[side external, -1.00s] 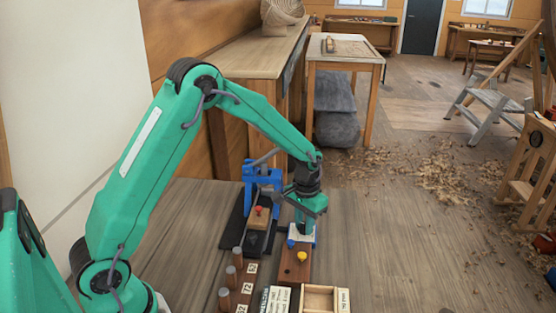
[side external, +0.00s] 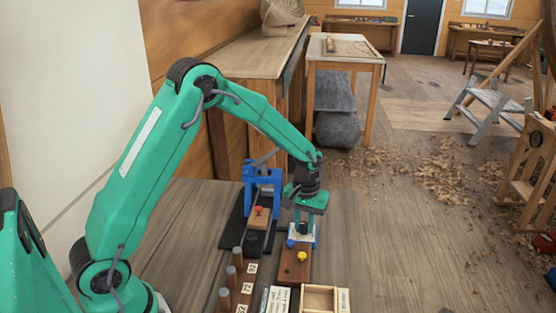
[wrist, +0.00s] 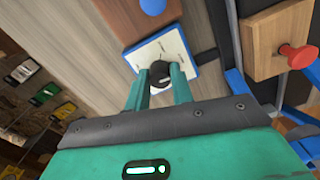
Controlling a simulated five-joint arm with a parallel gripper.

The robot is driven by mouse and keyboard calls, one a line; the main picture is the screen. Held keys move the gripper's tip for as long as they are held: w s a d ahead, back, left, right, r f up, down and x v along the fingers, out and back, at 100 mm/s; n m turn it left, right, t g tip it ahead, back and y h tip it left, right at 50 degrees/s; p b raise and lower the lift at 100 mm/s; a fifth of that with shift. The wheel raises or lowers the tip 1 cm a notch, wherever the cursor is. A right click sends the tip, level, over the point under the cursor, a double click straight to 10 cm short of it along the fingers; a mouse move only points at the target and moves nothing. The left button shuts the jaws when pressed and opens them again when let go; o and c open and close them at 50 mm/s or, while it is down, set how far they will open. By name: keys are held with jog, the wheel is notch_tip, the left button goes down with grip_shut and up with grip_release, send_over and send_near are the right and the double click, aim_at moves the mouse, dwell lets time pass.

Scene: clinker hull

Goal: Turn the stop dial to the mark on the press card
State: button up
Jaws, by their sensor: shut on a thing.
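The stop dial is a dark round knob (wrist: 160,70) on a white plate (wrist: 150,52) with a blue edge and short printed marks. The plate also shows in the side view (side external: 293,240). My gripper (wrist: 159,80) points down over the plate, with its two green fingers shut on the knob from both sides. The fingers hide part of the knob, and its exact setting is too small to read. The press card seems to be the white lettered card (side external: 276,299) at the bottom of the side view; its writing is not legible.
A blue press (side external: 262,178) stands left of the dial, with a red-knobbed wooden block (side external: 259,216) in front. Several pegs (side external: 231,276), number labels and an open wooden tray (side external: 319,299) lie close by.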

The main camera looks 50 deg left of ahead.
aim_at(304, 224)
jog(key=o, duration=1)
jog(key=shift+r, duration=0.1)
notch_tip(304, 224, up, 7)
jog(key=shift+f, duration=0.1)
jog(key=shift+r, duration=0.45)
